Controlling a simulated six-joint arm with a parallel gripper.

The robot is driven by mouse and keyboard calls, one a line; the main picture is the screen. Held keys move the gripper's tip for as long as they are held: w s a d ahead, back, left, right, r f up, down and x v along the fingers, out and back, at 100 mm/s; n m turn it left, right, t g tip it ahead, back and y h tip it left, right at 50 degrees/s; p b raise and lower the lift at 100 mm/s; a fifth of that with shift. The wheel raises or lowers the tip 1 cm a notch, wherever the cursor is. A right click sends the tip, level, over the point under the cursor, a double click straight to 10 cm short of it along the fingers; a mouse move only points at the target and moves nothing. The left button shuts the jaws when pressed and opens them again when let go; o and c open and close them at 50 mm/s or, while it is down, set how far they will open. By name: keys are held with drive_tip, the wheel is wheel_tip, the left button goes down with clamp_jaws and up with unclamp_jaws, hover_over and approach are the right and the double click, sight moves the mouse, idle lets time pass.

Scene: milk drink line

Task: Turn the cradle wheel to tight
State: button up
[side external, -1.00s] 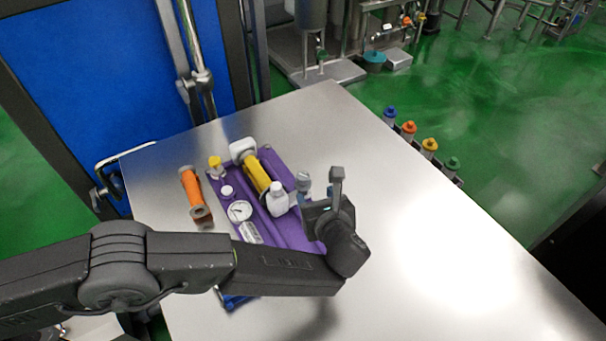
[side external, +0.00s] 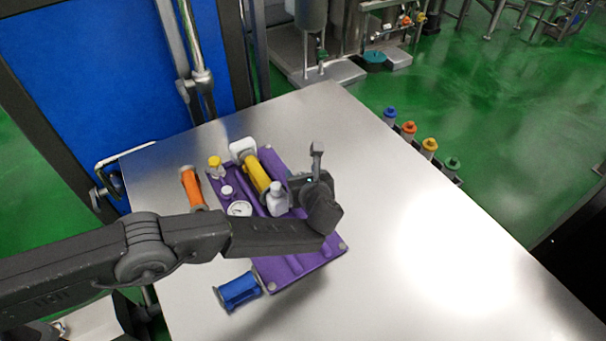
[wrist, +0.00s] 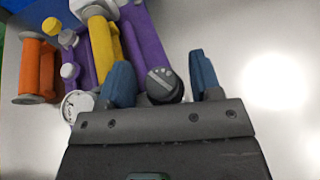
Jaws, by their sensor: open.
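In the side view my gripper (side external: 306,172) is over the right side of the base and the knob is hidden.
A small yellow-capped part (side external: 215,163) is at the back left. The table's right side (side external: 420,240) is clear.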

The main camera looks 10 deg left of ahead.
drive_tip(key=c, duration=0.9)
drive_tip(key=shift+c, duration=0.2)
drive_tip(key=shift+r, duration=0.1)
drive_tip(key=shift+w+m+h, duration=0.1)
drive_tip(key=shift+m+h, duration=0.3)
drive_tip(key=shift+m+t+h, duration=0.7)
drive_tip(key=shift+m+h, duration=0.4)
drive_tip(key=shift+h, duration=0.1)
drive_tip(key=o, duration=0.9)
drive_tip(key=shift+o, duration=0.2)
